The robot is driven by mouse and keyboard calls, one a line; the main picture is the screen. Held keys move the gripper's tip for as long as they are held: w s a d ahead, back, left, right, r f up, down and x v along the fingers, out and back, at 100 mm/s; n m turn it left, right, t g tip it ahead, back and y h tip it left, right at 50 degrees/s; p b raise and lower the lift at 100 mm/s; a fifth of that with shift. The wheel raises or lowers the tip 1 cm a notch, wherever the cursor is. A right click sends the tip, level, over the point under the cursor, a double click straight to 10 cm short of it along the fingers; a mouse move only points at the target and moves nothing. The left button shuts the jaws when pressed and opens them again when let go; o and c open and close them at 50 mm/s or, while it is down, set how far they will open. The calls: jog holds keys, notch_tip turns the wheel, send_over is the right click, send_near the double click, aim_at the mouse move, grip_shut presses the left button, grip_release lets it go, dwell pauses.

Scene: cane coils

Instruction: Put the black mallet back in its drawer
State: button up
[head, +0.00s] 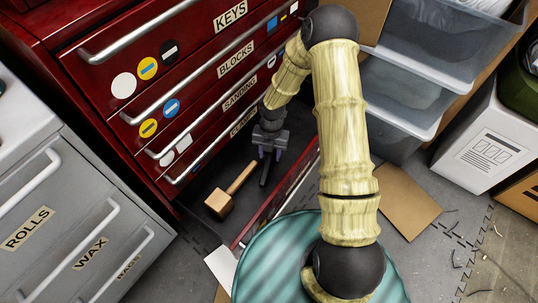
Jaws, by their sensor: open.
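A low drawer (196,229) of the red cabinet is pulled out, and its dark inside shows. A mallet with a light wooden head (219,204) and a wooden handle lies in it. My gripper (268,156) is open above the drawer, pointing down, with purple pads on its fingers. A thin dark bar (264,174) shows just below the fingers. It may be part of the black mallet, but I cannot tell, nor whether it touches the fingers. No black mallet head is clearly visible.
The red cabinet's upper drawers (180,70), labelled KEYS, BLOCKS and SANDING, are shut. A grey cabinet (75,215) stands left. Clear plastic bins (405,90) and a white box (487,150) stand right. A round teal striped surface (275,262) is in front.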

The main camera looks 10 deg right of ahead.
jog(key=shift+w+r+p, duration=0.2)
jog(key=shift+r+p, duration=0.45)
jog(key=shift+r, duration=0.9)
notch_tip(320, 180, up, 7)
jog(key=s+d+m, duration=0.1)
jog(key=d+m, duration=0.1)
jog(key=m, duration=0.4)
notch_tip(320, 180, up, 9)
jog(key=m+t+h, duration=0.1)
jog(key=m+t, duration=0.1)
jog(key=m, duration=0.8)
send_over(270, 156)
jog(key=s+d, duration=0.4)
jog(key=s, duration=0.1)
jog(key=s+d+r+m+t, duration=0.1)
jog(key=s+d+r+m, duration=0.1)
jog(key=s+r+m, duration=0.6)
jog(key=m, duration=0.7)
jog(key=shift+r+t, duration=0.15)
jog(key=shift+t, duration=0.25)
jog(key=shift+d, duration=0.1)
